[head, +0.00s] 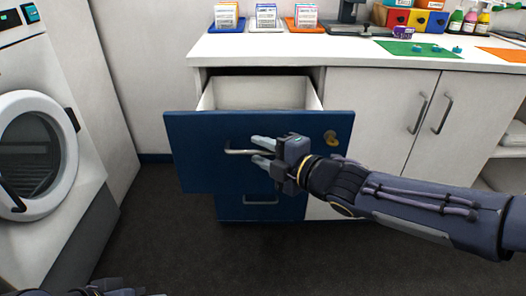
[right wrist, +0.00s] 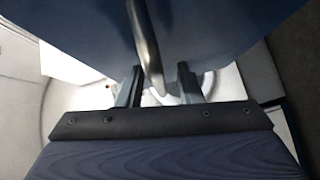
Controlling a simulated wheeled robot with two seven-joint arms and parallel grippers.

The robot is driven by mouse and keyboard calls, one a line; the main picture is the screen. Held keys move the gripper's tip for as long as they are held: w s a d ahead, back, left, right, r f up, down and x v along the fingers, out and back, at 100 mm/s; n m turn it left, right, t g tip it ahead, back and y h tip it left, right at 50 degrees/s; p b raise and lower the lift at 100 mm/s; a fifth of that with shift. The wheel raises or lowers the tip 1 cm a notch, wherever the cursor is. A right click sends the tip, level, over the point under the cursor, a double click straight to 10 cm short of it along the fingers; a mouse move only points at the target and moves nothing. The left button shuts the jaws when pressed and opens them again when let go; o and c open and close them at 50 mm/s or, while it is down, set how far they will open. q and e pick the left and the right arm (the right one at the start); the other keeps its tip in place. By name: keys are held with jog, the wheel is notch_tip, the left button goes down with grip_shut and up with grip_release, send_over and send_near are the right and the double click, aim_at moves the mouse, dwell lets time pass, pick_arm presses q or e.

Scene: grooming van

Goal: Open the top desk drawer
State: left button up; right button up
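The top desk drawer (head: 200,150) has a dark blue front and stands pulled well out, its pale inside (head: 260,94) showing empty where visible. Its metal bar handle (head: 236,152) is at the middle of the front. My right gripper (head: 264,151) is at the handle's right part, one finger above and one below. In the right wrist view the handle (right wrist: 147,45) passes between the two spread fingers (right wrist: 157,88), with gaps beside it. A dark part of my left arm (head: 105,288) shows at the bottom left edge; its fingers cannot be made out.
A lower blue drawer (head: 262,205) is shut below. A brass-coloured lock (head: 331,138) sits on the top drawer's front. White cabinet doors (head: 375,105) stand right, a washing machine (head: 40,150) left. The countertop (head: 330,50) carries trays and bottles. Dark floor in front is clear.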

jog(key=p+v, duration=0.3)
jog(key=v, duration=0.3)
jog(key=shift+s+d+r, duration=0.25)
jog(key=shift+s, duration=0.05)
jog(key=shift+s+d+f, duration=0.1)
jog(key=shift+s+d, duration=0.25)
jog(key=shift+s, duration=0.05)
